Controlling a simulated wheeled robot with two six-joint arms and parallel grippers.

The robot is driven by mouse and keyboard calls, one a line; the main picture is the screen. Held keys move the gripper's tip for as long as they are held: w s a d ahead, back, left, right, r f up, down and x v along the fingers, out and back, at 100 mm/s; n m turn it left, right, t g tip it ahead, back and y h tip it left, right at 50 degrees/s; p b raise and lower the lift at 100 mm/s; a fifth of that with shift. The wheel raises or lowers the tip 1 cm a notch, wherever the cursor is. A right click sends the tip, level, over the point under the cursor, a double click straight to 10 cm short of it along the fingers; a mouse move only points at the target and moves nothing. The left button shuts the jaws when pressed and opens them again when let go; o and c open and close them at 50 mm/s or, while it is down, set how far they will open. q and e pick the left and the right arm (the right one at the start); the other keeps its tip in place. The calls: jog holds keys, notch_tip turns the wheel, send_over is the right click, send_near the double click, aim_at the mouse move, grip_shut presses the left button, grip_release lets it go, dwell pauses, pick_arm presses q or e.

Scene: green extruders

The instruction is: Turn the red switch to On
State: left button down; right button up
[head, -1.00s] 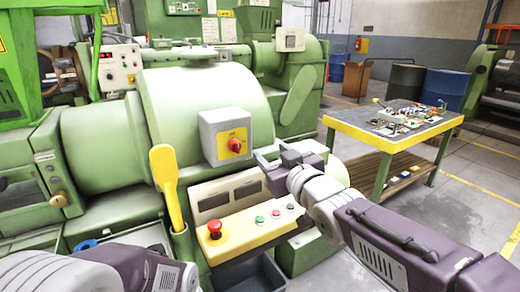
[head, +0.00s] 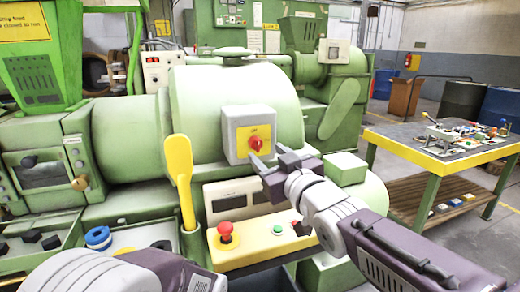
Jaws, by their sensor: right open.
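The red switch (head: 256,143) is a red rotary knob on a yellow plate, on the front of a grey box (head: 230,132) fixed to the green machine. My right gripper (head: 264,168) is open, with its fingers pointing left just below and in front of the switch box. From this view I cannot tell whether a finger touches the box; the knob looks free. My left arm shows at the bottom left, but its gripper fingers are out of the picture.
A yellow panel (head: 248,250) with a red mushroom button (head: 225,230) and a green button (head: 278,230) lies below my right gripper. A yellow lever (head: 181,170) stands left of the switch box. A yellow-edged table (head: 400,147) with small parts is at the right.

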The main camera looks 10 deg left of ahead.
aim_at(260, 147)
jog(key=x, duration=0.5)
jog(key=shift+w+a, duration=0.2)
jog(key=shift+w, duration=0.1)
grip_shut()
